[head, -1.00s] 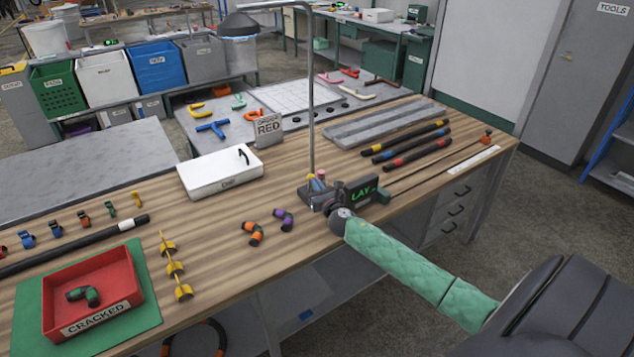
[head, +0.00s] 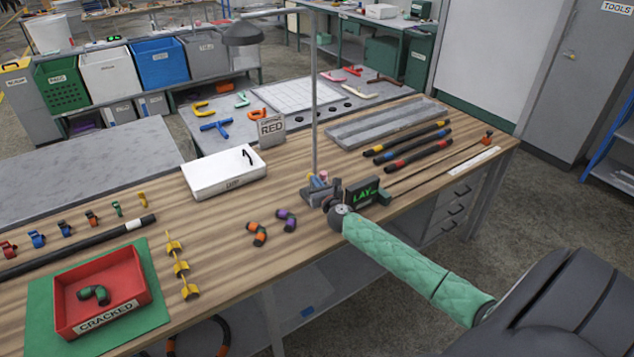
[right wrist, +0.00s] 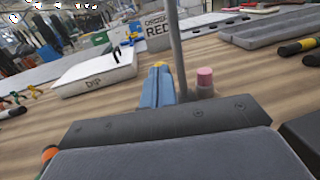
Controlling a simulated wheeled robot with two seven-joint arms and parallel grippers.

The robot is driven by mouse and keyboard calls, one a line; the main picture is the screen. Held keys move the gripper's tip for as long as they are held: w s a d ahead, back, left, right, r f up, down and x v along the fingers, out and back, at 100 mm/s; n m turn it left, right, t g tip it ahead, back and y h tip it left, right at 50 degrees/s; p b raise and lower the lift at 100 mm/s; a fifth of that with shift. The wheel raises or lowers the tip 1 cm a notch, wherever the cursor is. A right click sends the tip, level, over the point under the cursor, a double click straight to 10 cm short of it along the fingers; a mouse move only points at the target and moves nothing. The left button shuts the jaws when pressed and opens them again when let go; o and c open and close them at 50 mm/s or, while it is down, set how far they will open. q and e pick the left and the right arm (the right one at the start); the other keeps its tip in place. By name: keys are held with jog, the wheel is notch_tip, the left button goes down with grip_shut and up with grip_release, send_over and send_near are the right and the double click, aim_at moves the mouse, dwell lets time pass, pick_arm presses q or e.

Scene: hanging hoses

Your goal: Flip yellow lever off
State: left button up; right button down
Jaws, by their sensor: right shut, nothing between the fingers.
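My right gripper (head: 318,186) is at the near edge of the wooden bench, at the foot of a thin grey post. In the right wrist view its two pale blue fingers (right wrist: 157,84) lie side by side, shut and empty. A small yellow tip (right wrist: 158,64), which looks like the lever, shows just at the fingertips. The rest of it is hidden, so I cannot tell its position or whether the fingers touch it. A pink-topped peg (right wrist: 205,80) stands just right of the fingers. My left gripper is out of view.
The grey post (head: 314,100) rises beside the gripper. A dark display box (head: 362,193) reading "LAY" stands close on its right. Orange and purple fittings (head: 286,220) lie to its left.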

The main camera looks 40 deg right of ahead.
aim_at(309, 174)
jog(key=shift+w+r, duration=0.35)
jog(key=shift+w, duration=0.25)
jog(key=shift+w+r, duration=0.15)
jog(key=shift+w, duration=1.15)
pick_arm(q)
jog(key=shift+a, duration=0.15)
pick_arm(e)
jog(key=shift+w, duration=0.35)
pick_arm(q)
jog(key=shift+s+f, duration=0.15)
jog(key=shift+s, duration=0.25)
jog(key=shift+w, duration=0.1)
